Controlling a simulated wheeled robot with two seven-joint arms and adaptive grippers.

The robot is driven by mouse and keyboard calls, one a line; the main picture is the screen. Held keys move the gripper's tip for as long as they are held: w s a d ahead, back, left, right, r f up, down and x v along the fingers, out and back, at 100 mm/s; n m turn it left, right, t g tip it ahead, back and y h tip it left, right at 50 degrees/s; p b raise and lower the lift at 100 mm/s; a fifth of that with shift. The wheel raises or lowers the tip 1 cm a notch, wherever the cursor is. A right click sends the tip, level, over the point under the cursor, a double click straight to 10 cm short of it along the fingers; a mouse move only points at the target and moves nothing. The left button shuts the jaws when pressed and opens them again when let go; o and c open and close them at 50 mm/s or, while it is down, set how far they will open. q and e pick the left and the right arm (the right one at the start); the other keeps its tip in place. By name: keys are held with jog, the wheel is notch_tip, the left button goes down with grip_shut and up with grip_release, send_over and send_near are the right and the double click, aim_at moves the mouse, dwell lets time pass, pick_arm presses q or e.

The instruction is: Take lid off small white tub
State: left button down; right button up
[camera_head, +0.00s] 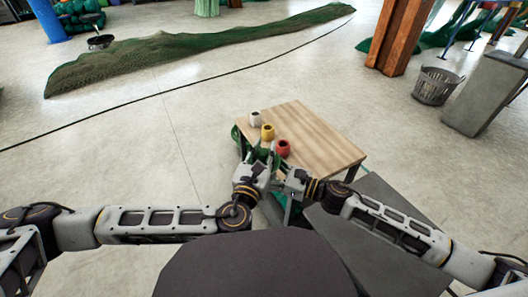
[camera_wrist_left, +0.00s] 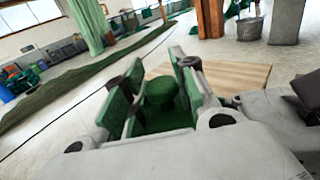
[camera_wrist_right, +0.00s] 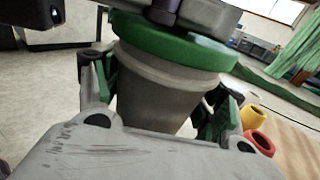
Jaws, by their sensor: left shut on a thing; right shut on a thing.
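The small tub (camera_wrist_right: 155,100), greyish white and tapering downward, stands between my right gripper's fingers (camera_wrist_right: 160,110), which are shut on it. Its green lid (camera_wrist_right: 175,45) is on top, at the rim. My left gripper (camera_wrist_left: 150,85) is shut on the green lid, with a round green knob (camera_wrist_left: 160,87) between its fingers. Part of the left gripper shows above the lid in the right wrist view. In the head view the left gripper (camera_head: 264,160) and right gripper (camera_head: 287,184) meet at the table's near edge, and the tub is mostly hidden there.
A wooden table (camera_head: 315,135) holds a white pot (camera_head: 255,118), a yellow pot (camera_head: 268,132) and a red pot (camera_head: 283,148) along its left side. Its right part is bare. A grey slab (camera_head: 375,215) lies close to my right arm.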

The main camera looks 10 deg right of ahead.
aim_at(264, 151)
pick_arm(q)
jog(key=shift+r, duration=1.15)
dwell(0.9)
jog(key=shift+r, duration=1.95)
jog(key=shift+r, duration=0.1)
